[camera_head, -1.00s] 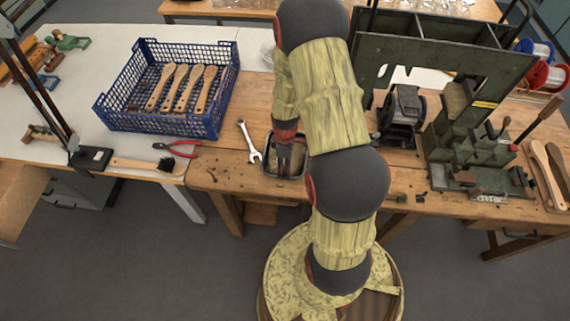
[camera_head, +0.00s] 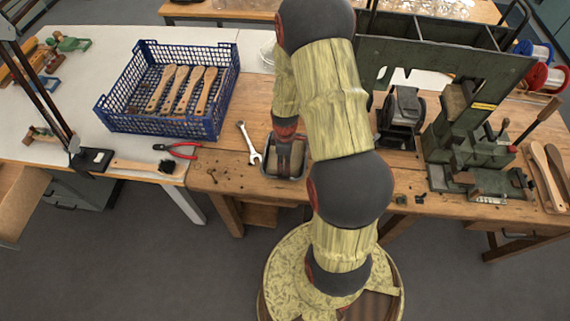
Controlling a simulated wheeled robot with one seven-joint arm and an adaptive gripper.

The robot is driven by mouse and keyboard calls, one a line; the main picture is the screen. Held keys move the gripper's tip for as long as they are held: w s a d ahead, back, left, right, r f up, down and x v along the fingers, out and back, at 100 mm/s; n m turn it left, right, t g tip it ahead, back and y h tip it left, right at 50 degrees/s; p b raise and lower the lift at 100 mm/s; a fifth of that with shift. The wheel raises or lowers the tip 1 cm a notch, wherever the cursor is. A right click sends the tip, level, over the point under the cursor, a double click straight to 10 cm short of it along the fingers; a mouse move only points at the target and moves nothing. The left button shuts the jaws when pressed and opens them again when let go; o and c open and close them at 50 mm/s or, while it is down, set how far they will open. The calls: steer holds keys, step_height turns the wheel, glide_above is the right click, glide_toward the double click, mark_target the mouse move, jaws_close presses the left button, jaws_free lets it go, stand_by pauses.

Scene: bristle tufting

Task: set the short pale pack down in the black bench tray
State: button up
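The black bench tray (camera_head: 284,178) is a small dark-rimmed tray near the front edge of the wooden bench. My gripper (camera_head: 285,168) points down into it, with its fingers inside the rim. A pale tan block shape, which looks like the short pale pack (camera_head: 297,163), shows in the tray around my fingers. My arm hides part of the tray's right and far side. The fingers are small and dark here, so I cannot tell whether they are open or shut on the pack.
A wrench (camera_head: 249,143) lies just left of the tray, with red pliers (camera_head: 178,150) farther left. A blue crate (camera_head: 160,122) holds several wooden brush handles. A grinder (camera_head: 402,118) and a green machine (camera_head: 470,150) stand to the right.

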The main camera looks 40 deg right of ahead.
steer(key=a+r+m+t+p, duration=0.1)
steer(key=a+r, duration=0.2)
steer(key=r, duration=0.7)
steer(key=a+r+m+t, duration=0.15)
steer(key=a+r, duration=0.25)
steer(key=r, duration=0.6)
steer(key=a+r+m+p, duration=0.1)
steer(key=a+r, duration=0.2)
steer(key=r, duration=0.6)
steer(key=s+a+r+m+t, duration=0.3)
steer(key=s+a+r+m, duration=0.2)
steer(key=s+a+r, duration=0.5)
steer(key=v, duration=0.3)
steer(key=shift+s, duration=0.25)
